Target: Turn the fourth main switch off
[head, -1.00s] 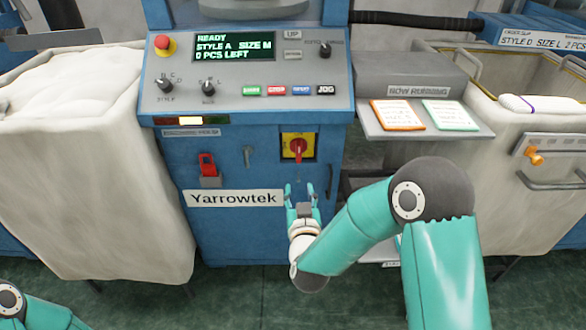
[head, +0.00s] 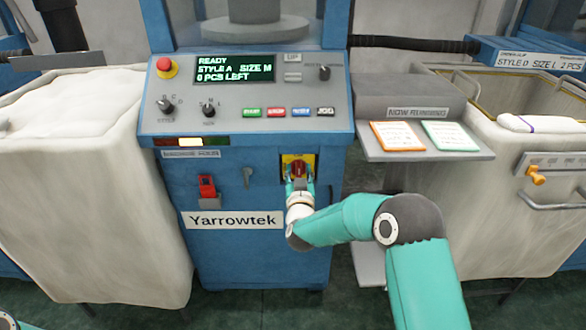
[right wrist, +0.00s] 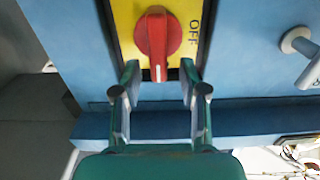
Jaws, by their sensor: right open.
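The main switch (head: 298,164) is a red rotary knob on a yellow plate, on the front of the blue Yarrowtek machine (head: 250,240). In the right wrist view the red knob (right wrist: 157,40) has its handle lengthwise up and down the picture. The word OFF stands on the yellow plate (right wrist: 183,20) to its right. My right gripper (head: 300,186) is just in front of the switch and hides its lower part. In the right wrist view its open fingers (right wrist: 159,92) point at the knob, one on each side of its near end, with nothing held. My left gripper is out of view.
A red padlock-like piece (head: 207,188) and a small grey lever (head: 247,177) are left of the switch. The control panel (head: 235,100) juts out above. A shelf with two cards (head: 440,153) and fabric bins (head: 80,180) flank the machine.

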